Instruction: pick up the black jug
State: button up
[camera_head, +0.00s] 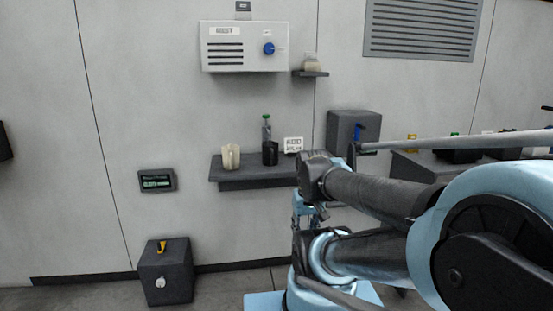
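The black jug (270,153) stands upright on a dark grey wall shelf (235,184), toward its right half. A bottle with a green top (266,121) shows right behind or above it. My arm reaches in from the right, and what looks like my gripper (309,211) hangs below and to the right of the shelf, apart from the jug. It is small and partly hidden by my arm links, so I cannot tell whether its fingers are open.
A cream jug (230,157) stands left of the black jug, and a white sign (293,144) is at its right. A grey box with a blue handle (354,127) is mounted further right. A dark box (165,272) sits on the floor at lower left.

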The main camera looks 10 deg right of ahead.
aim_at(270, 149)
jog(key=z, duration=2.2)
jog(key=k, duration=1.45)
jog(key=u, duration=1.15)
jog(key=i, duration=0.5)
